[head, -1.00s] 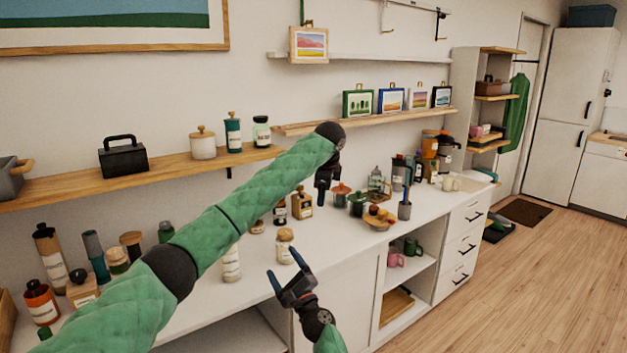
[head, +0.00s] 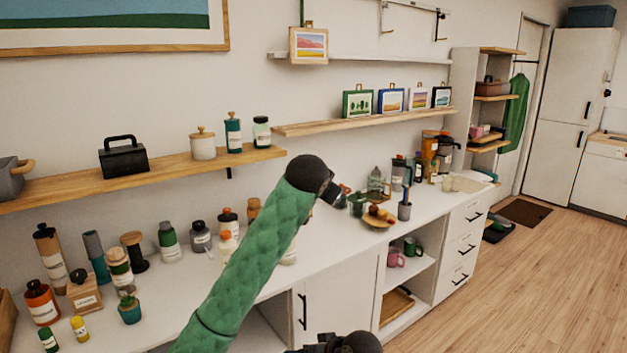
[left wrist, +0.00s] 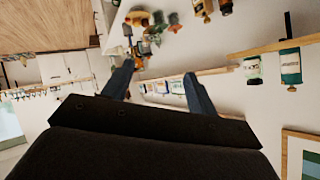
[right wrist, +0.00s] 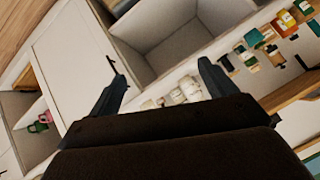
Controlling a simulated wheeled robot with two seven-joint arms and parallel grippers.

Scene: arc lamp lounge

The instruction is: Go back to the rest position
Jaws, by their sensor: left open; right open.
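My left gripper shows in the left wrist view (left wrist: 160,84), its two fingers apart with nothing between them. In the head view my green left arm rises from the bottom over the counter, its black end near the counter's middle; the fingertips are not clear there. My right gripper shows in the right wrist view (right wrist: 162,78), fingers apart and empty, with the cabinet front and an open compartment beyond. In the head view only a black part of my right arm shows at the bottom edge.
The white counter (head: 430,205) holds several bottles and jars at left, a fruit bowl (head: 379,219) and a pen cup (head: 404,211). Above are a wooden shelf (head: 70,187) with a black toolbox (head: 123,158) and a picture shelf (head: 370,122).

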